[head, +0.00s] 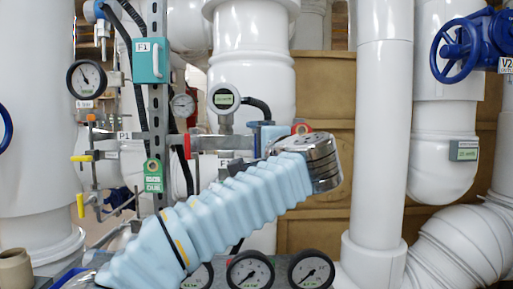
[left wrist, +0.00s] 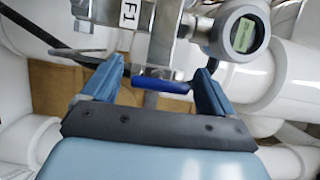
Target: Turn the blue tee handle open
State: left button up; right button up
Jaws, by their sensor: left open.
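The blue handle (left wrist: 162,86) shows in the left wrist view as a short bar lying crosswise below a metal fitting with a stem. My left gripper (left wrist: 158,70) is open, one finger on each side of the handle. The bar lies in the gap between the fingers, close to the right finger; I cannot tell whether it touches. In the head view my left arm's pale blue sleeve and silver wrist reach up to the right, and I cannot make out the blue tee handle there. My right gripper is in neither view.
A round digital gauge (head: 223,98) stands just above my wrist; it also shows in the left wrist view (left wrist: 242,35). A red handle (head: 187,145), yellow handles (head: 81,205) and a green tag (head: 153,176) are at left. White pipes (head: 384,130) stand at right.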

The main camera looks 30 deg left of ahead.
pick_arm(q)
jog(key=v, duration=1.3)
jog(key=shift+s+d, duration=0.25)
jog(key=shift+d, duration=0.1)
